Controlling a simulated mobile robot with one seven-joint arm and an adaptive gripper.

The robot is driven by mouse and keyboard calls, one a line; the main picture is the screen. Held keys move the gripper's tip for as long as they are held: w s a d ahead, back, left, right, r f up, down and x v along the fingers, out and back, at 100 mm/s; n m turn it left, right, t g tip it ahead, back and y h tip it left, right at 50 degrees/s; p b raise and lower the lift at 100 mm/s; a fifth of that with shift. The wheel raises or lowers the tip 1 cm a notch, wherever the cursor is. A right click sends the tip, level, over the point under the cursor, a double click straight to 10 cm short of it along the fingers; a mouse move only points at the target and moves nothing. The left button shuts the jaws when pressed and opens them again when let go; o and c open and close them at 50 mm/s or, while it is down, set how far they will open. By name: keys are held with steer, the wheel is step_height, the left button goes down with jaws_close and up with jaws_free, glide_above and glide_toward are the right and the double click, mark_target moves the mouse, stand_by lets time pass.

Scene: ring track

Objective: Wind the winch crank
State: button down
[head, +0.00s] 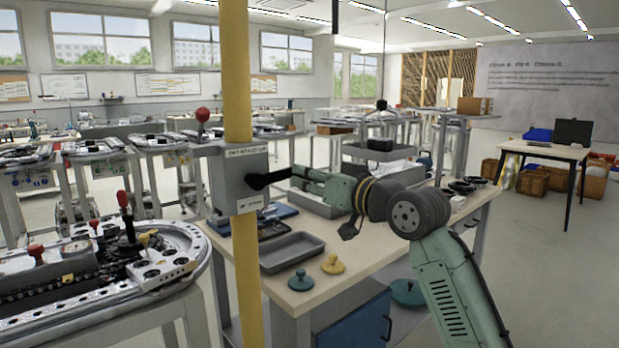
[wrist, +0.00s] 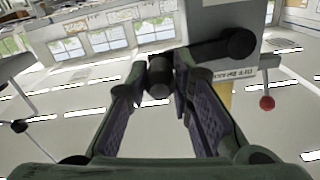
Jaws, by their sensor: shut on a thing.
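The winch is a grey box (head: 228,176) on a yellow post (head: 238,70) in the head view. Its black crank (head: 262,180) sticks out from the box's right side toward my gripper (head: 296,178). In the wrist view the grey box (wrist: 222,45) is at the upper right. The black crank arm (wrist: 208,52) runs left from its round hub to a dark handle (wrist: 158,76). My gripper's two fingers stand on either side of this handle, shut on it. The handle's far end is partly hidden by the fingers.
A red ball knob (head: 202,115) sits by the box's top. Below my arm, a workbench (head: 345,258) carries a grey tray (head: 292,252), a teal knobbed disc (head: 300,281) and a yellow one (head: 332,264). A track table (head: 180,300) stands left of the post. Open floor lies at right.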

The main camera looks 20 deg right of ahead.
steer(key=shift+r, duration=0.15)
stand_by(0.5)
steer(key=r+n, duration=0.1)
steer(key=n, duration=0.1)
steer(key=a+r+n, duration=0.1)
steer(key=r+n, duration=0.1)
steer(key=shift+s+r+n, duration=0.1)
steer(key=shift+n, duration=0.2)
steer(key=s+a+r+n+b, duration=0.2)
steer(key=a+n, duration=0.6)
steer(key=n, duration=0.5)
steer(key=shift+s+a+r, duration=0.3)
steer(key=shift+s+r, duration=0.3)
steer(key=shift+r, duration=0.8)
steer(key=c, duration=1.4)
jaws_free()
